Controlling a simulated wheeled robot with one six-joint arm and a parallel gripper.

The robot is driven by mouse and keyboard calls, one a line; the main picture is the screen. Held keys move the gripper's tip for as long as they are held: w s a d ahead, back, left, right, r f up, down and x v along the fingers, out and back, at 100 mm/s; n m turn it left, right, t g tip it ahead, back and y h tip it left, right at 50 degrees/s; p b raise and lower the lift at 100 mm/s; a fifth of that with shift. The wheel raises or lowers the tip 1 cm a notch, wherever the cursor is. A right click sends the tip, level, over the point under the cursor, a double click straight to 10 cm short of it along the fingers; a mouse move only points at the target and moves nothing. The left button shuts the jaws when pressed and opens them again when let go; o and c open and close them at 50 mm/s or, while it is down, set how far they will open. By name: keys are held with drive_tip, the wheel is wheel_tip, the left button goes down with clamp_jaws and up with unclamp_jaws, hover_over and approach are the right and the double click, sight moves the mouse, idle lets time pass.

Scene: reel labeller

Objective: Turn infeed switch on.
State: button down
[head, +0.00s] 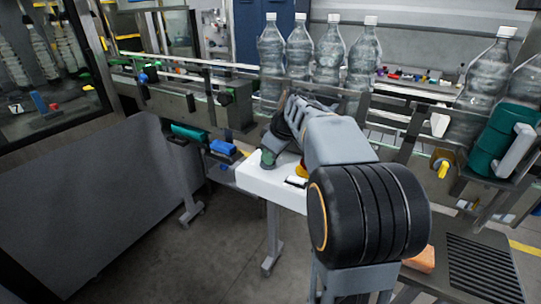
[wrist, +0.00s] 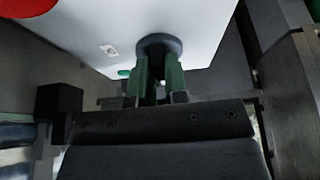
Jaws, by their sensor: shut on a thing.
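A white control box (head: 262,182) stands left of my arm in the head view, and its white face fills the top of the wrist view (wrist: 200,28). The infeed switch appears to be the dark round knob (wrist: 158,44) on that face. My gripper (wrist: 158,66) has its green fingers on either side of the knob and is shut on it.
A red round part (wrist: 24,6) and a small green part (wrist: 124,73) are also on the box. A small label (wrist: 108,50) sits left of the knob. Several clear bottles (head: 329,52) stand on the conveyor behind. Grey floor (head: 225,235) is open at the front.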

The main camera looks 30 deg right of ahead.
drive_tip(key=shift+m, duration=0.4)
drive_tip(key=m, duration=0.2)
drive_tip(key=m+t+h, duration=0.1)
drive_tip(key=shift+a+m+h, duration=0.2)
drive_tip(key=shift+m+h, duration=0.1)
drive_tip(key=shift+m, duration=0.1)
drive_tip(key=m+h, duration=0.1)
drive_tip(key=m, duration=0.3)
drive_tip(key=shift+a+r+m+h, duration=0.1)
drive_tip(key=shift+a+m+h, duration=0.1)
drive_tip(key=shift+m+h, duration=0.15)
drive_tip(key=m+h, duration=0.1)
drive_tip(key=m, duration=0.3)
drive_tip(key=shift+a+g+h, duration=0.1)
drive_tip(key=shift+g+h, duration=0.25)
drive_tip(key=shift+g, duration=0.05)
drive_tip(key=shift+w+a+m+g+h, duration=0.1)
drive_tip(key=shift+m+g+h, duration=0.2)
drive_tip(key=shift+m, duration=0.9)
drive_tip(key=shift+w+m+g+h, duration=0.1)
drive_tip(key=shift+m+g+h, duration=0.2)
drive_tip(key=shift+m, duration=0.85)
drive_tip(key=c, duration=1.1)
unclamp_jaws()
drive_tip(key=shift+c, duration=0.2)
